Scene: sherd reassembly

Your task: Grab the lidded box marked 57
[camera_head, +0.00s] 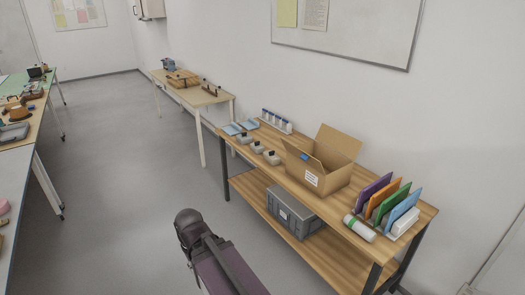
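No number 57 can be read on anything in view, so I cannot tell which box is the marked one. A grey box (292,217) with a small pale label on its front sits on the lower shelf of the wooden bench (335,212). It looks closed, but its label is too small to read. A cardboard box (318,172) with raised flaps and a white label stands on the bench top. Part of my arm shows at the bottom centre, in front of the bench; my gripper cannot be made out.
Several small grey items with dark tops (256,147), white bottles (276,121), coloured upright folders (387,198) and a white-green roll (359,228) lie on the bench. A second table (222,97) stands behind. Cluttered tables line the left. Grey floor (120,190) between is clear.

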